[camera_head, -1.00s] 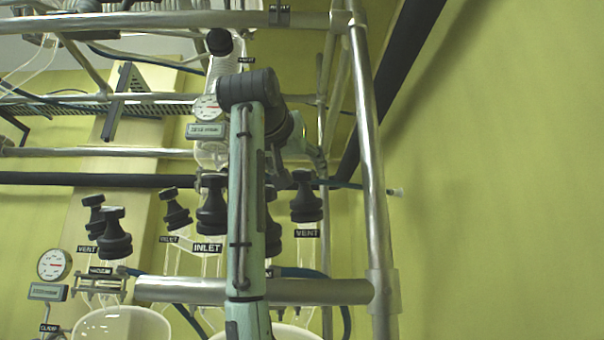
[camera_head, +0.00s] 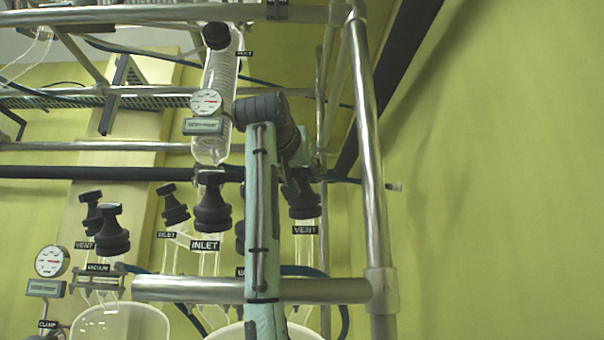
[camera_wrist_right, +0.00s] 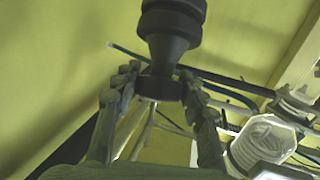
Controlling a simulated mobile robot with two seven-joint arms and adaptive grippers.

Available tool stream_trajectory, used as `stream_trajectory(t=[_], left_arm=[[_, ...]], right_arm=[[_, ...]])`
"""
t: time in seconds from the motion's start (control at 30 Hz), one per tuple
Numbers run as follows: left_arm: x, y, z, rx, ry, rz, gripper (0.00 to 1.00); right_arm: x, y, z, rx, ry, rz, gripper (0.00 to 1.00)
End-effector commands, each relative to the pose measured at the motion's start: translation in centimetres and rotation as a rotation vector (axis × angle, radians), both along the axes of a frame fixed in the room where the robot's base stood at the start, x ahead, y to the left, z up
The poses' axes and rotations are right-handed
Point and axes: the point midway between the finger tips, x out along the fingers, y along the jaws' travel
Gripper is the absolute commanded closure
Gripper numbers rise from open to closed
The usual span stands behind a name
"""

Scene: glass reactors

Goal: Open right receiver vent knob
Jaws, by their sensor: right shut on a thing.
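The right receiver vent knob (camera_head: 304,205) is black and sits on a glass neck above a VENT label (camera_head: 305,230) in the head view. My right gripper (camera_head: 294,176) is at the top of this knob, partly hidden behind my own arm. In the right wrist view, the two fingers of my right gripper (camera_wrist_right: 160,88) are on either side of the narrow end of the black vent knob (camera_wrist_right: 172,30), shut on it. The wide part of the knob lies beyond the fingertips. My left gripper is not in view.
A metal post (camera_head: 368,170) rises close on the right and a horizontal rail (camera_head: 190,289) crosses below. A gauge (camera_head: 206,102) and glass condenser (camera_head: 222,72) are above.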

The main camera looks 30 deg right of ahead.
Motion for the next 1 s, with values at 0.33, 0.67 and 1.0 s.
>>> stream_trajectory(t=[0.33,0.67,1.0], left_arm=[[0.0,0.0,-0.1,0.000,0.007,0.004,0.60],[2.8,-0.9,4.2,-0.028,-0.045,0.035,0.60],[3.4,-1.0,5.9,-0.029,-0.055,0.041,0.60]], right_arm=[[-0.1,0.0,0.0,-0.008,0.006,0.023,0.87],[-0.2,-0.1,0.0,-0.077,0.066,0.188,0.87],[-0.2,-0.1,0.1,-0.161,0.145,0.381,0.88]])
